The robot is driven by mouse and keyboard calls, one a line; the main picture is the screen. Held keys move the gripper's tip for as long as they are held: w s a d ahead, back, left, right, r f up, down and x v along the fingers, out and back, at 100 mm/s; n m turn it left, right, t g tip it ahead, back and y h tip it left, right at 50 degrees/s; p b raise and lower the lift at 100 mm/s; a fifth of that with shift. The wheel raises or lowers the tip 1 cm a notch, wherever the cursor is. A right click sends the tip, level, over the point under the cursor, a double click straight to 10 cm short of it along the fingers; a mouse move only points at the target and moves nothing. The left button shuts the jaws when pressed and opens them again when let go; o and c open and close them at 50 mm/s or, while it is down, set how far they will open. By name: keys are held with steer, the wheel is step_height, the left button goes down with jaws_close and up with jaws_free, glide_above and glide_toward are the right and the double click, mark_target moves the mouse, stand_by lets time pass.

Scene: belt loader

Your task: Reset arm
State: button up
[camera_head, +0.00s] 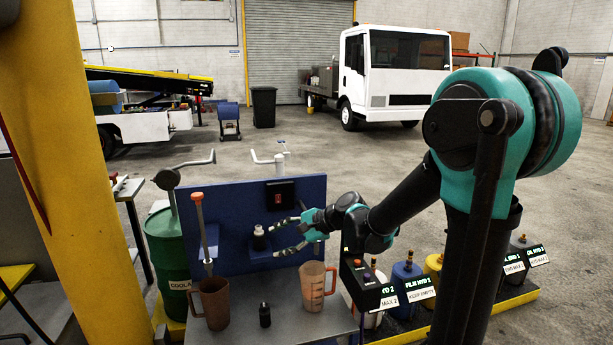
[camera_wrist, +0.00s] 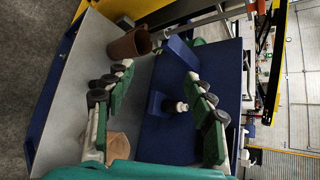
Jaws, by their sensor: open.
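My gripper (camera_head: 275,241) is open and empty, stretched out over the bench in front of the blue panel (camera_head: 234,205). In the wrist view its two fingers (camera_wrist: 158,72) stand wide apart. A small dark bottle with a pale cap (camera_head: 259,239) stands on a blue shelf on the panel, just left of my fingertips. In the wrist view this bottle (camera_wrist: 181,106) shows in the gap between the fingers, nearer the right one, and nothing is gripped. My arm is bent, reaching in from the right.
A brown jug (camera_head: 214,303), a black bottle (camera_head: 264,315) and a clear pinkish jug (camera_head: 312,288) stand on the grey bench. A green drum (camera_head: 171,262) is left. Labelled containers (camera_head: 409,284) line the right. A truck (camera_head: 391,74) stands behind on open floor.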

steer(key=s+d+f+n+h, duration=0.3)
steer(key=s+d, duration=0.3)
steer(key=d, duration=0.3)
steer(key=s+d+f+n+h, duration=0.4)
steer(key=s+d+f, duration=0.2)
steer(key=d, duration=0.3)
steer(key=s+d+f+n+h, duration=0.3)
steer(key=s+d, duration=0.3)
steer(key=d, duration=0.4)
steer(key=shift+f+n+t+h, duration=0.3)
steer(key=shift+f+n+h, duration=0.15)
steer(key=shift+f, duration=0.4)
